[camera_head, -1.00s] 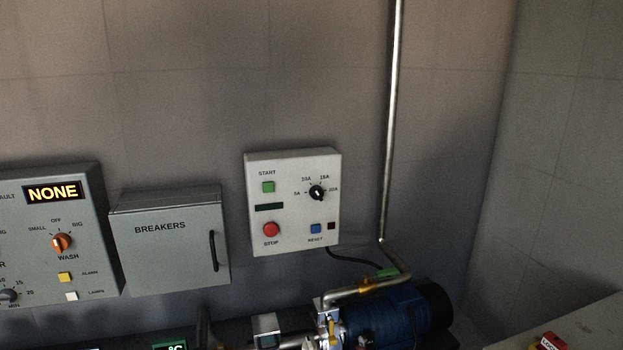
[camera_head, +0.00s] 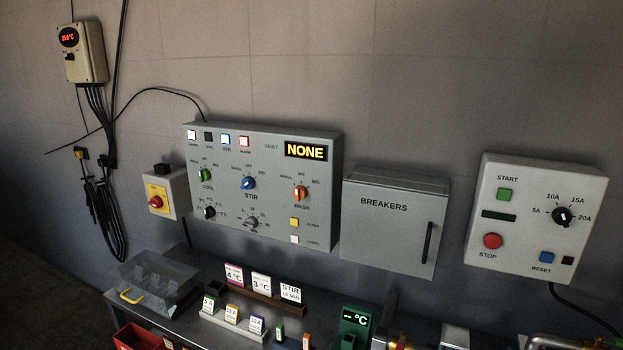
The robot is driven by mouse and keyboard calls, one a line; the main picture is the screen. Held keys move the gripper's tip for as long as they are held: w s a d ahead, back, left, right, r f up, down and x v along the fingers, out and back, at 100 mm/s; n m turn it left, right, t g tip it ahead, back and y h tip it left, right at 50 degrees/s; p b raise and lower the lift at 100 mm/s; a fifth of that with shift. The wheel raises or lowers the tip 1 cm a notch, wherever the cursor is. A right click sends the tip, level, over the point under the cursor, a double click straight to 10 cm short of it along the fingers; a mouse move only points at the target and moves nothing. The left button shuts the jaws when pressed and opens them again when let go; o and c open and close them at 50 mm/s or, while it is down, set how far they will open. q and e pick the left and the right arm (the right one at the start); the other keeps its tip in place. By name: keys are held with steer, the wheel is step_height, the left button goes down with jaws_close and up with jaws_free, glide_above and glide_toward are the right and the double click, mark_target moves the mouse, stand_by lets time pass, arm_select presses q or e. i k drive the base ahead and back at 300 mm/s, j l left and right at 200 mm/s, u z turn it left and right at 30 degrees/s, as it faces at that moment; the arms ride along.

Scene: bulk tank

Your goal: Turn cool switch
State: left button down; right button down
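The cool switch (camera_head: 205,175) is a small green rotary knob at the left of the grey control panel (camera_head: 325,225), above its printed COOL label. The blue STIR knob (camera_head: 248,183) and the orange WASH knob (camera_head: 300,193) sit to its right. A black knob (camera_head: 209,212) is below it. The panel's display (camera_head: 305,151) reads NONE. The cool knob's exact pointing direction is too small to tell. Neither of my grippers shows in the head view.
A yellow box with a red knob (camera_head: 155,202) hangs left of the panel. The breakers box (camera_head: 390,240) and a start/stop box (camera_head: 530,250) are to the right. Below, a bench (camera_head: 215,335) holds a clear lidded box (camera_head: 150,280), label cards and a red bin (camera_head: 140,338).

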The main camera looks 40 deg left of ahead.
mark_target(204, 174)
steer(key=u, duration=1.6)
steer(key=i+j, duration=0.1)
steer(key=j, duration=0.25)
steer(key=i+j+u, duration=0.15)
steer(key=j, duration=0.55)
steer(key=i+u, duration=0.05)
